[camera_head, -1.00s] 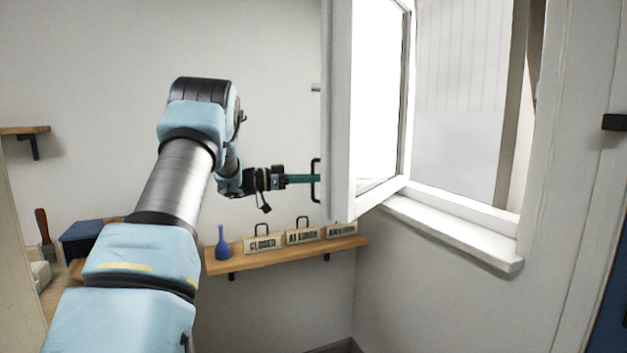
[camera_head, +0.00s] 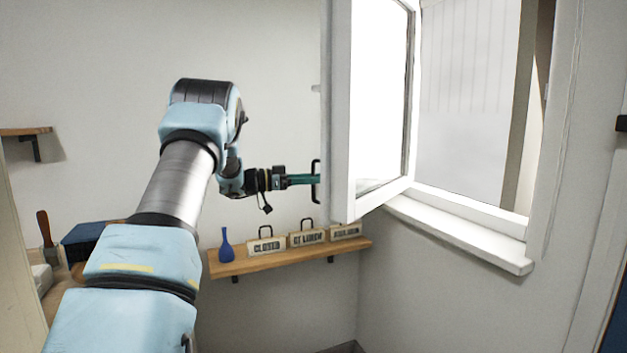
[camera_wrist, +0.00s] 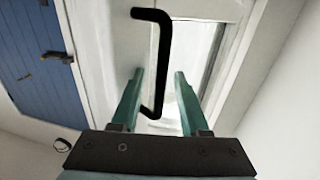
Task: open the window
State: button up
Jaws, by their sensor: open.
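The window sash (camera_head: 342,120) has a white frame and stands swung inward, well away from its opening (camera_head: 470,100) in the right wall. Its black handle (camera_head: 316,180) is on the sash's free edge side. In the wrist view the black bar handle (camera_wrist: 158,65) runs between the two teal fingers of my gripper (camera_wrist: 160,80). The fingers are apart, with gaps on both sides of the bar. In the head view my gripper (camera_head: 308,180) reaches the handle from the left. The far side of the sash is hidden.
A wooden shelf (camera_head: 290,259) below the gripper holds a blue vase (camera_head: 226,245) and several small signs (camera_head: 266,246). The white sill (camera_head: 460,232) juts from the right wall. A blue door (camera_wrist: 38,60) shows in the wrist view.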

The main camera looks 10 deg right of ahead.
jog(key=shift+a, duration=0.1)
jog(key=a+b, duration=0.3)
jog(key=a, duration=0.7)
jog(key=shift+a, duration=0.3)
